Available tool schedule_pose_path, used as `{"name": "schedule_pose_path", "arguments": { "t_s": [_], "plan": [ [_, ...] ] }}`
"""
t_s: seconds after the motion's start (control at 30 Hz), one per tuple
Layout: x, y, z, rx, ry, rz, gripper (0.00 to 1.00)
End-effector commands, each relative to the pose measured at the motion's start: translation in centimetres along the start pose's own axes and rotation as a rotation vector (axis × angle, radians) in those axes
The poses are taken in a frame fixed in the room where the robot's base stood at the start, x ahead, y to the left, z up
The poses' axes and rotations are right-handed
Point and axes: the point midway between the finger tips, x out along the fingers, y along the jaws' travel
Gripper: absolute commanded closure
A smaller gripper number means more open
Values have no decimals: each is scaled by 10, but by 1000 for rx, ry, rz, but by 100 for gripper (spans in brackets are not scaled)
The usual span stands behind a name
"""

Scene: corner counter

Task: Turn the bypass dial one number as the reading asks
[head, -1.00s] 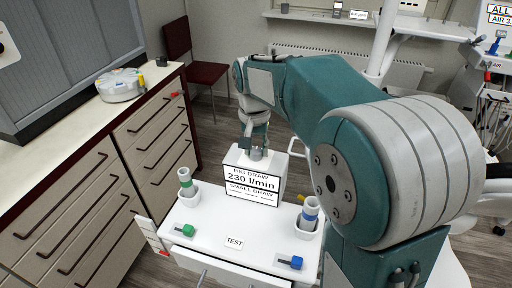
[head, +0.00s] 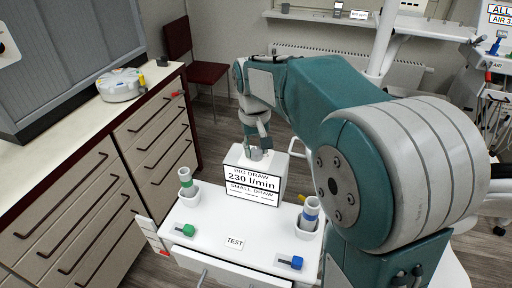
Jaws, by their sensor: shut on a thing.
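A white box (head: 272,168) stands on the white cart top, with a display panel (head: 251,184) on its front. The panel reads "BIG DRAW 230 l/min" above, and "SMALL DRAW" with dashes below. My gripper (head: 257,152) points down at the top of this box and is shut on a small grey part there, which I take to be the bypass dial. The fingers and my wrist cover most of the dial, so its numbers and pointer cannot be read.
The cart top (head: 207,222) bears a green-banded holder (head: 187,182), a blue-banded holder (head: 310,212), a green tap (head: 185,230), a blue tap (head: 291,262) and a "TEST" label (head: 234,242). A counter (head: 60,125) with drawers stands left.

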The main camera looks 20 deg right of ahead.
Motion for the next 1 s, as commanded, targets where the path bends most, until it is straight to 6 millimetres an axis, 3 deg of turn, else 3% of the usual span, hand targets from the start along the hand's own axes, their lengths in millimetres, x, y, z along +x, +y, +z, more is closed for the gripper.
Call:
{"name": "schedule_pose_path", "arguments": {
  "t_s": [0.23,0.27,0.3,0.33,0.77,1.0],
  "plan": [
    [4,-1,2,0,-14,-2,100],
    [4,-1,2,0,-14,-2,48],
    [4,-1,2,0,-14,-1,30],
    [4,-1,2,0,-13,-1,22],
    [-2,0,0,1,-4,0,22],
    [-40,-1,-1,1,0,0,22]
  ]
}}
